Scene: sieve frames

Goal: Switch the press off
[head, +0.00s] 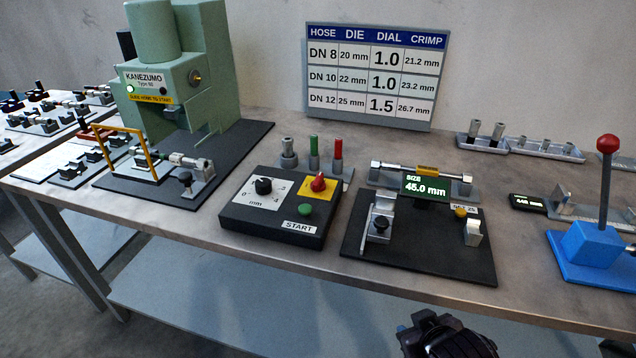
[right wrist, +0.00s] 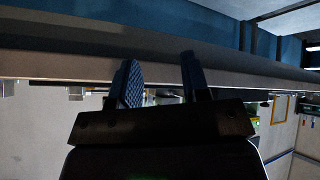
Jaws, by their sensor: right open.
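The green press (head: 222,70) stands at the back left on a dark base, with a small bright lamp (head: 130,89) on its front. The dark control box (head: 270,238) sits on the table to its right. It carries a red knob (head: 318,183) on a yellow plate, a black dial (head: 263,186) and a green button (head: 305,209) above a START label. My right gripper (head: 440,325) is low in the head view, in front of the table edge and apart from the box. In the right wrist view its fingers (right wrist: 160,80) are apart with nothing between them. My left gripper does not show.
A measuring stand with a 45.0 mm display (head: 426,187) is right of the box. A blue lever device (head: 590,245) stands farther right. Colored pins (head: 314,153) stand behind the box. A yellow frame (head: 150,150) is before the press. The table front edge (head: 190,238) is clear.

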